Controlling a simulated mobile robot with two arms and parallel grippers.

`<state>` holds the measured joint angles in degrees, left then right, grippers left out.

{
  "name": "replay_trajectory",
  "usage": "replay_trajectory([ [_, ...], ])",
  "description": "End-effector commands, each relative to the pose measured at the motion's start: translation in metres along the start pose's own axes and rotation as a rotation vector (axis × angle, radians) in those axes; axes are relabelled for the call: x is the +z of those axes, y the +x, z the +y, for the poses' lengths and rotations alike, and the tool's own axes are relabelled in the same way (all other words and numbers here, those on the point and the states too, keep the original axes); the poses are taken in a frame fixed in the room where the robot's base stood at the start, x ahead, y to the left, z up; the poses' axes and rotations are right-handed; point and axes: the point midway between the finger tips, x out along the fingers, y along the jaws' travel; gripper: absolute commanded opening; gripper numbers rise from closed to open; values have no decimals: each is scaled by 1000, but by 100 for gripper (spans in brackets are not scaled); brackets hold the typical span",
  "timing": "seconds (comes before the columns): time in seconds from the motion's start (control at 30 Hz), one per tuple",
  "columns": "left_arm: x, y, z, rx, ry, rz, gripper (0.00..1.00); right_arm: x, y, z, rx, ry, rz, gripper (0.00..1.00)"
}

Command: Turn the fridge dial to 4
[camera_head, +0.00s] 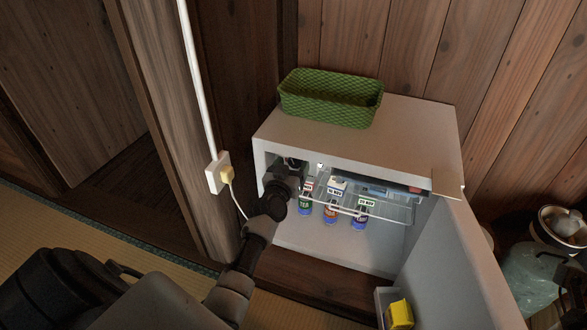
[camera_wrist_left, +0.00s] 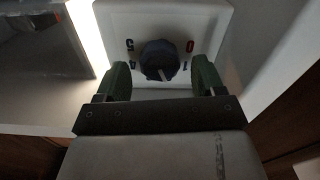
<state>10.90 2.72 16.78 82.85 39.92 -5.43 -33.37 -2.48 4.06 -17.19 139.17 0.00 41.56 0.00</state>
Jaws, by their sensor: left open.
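The small white fridge (camera_head: 410,125) stands against the wooden wall with its door (camera_head: 455,265) swung open to the right. In the left wrist view, the dark round dial (camera_wrist_left: 159,58) sits on a white plate (camera_wrist_left: 115,18) with red and dark digits around it; 5 and 4 show on the left, 0 and 1 on the right. A pale mark on the knob points down and slightly right. My left gripper (camera_wrist_left: 162,72) is open, its green fingers apart on either side of the knob. In the head view my left gripper (camera_head: 285,178) reaches into the fridge's upper left and hides the dial.
A green woven basket (camera_head: 330,98) sits on the fridge top. Several small bottles (camera_head: 330,212) stand inside near a clear shelf (camera_head: 395,205). A yellow item (camera_head: 400,313) is in the door bin. A plugged outlet (camera_head: 217,172) is on the left post.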

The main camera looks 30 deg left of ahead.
Motion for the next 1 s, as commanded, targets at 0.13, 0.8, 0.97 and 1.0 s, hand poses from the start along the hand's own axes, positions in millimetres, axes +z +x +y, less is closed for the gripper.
replay_trajectory([
  [0.13,0,10,0,0,-1,1,69,0,2,0,-5,-2,13,57],
  [0.8,-1,11,0,0,0,1,19,0,3,0,-6,-2,14,57],
  [0.97,-2,11,0,0,16,0,19,0,5,0,-6,-1,16,57],
  [1.0,-2,11,0,0,25,0,19,0,6,0,-5,-1,16,57],
])
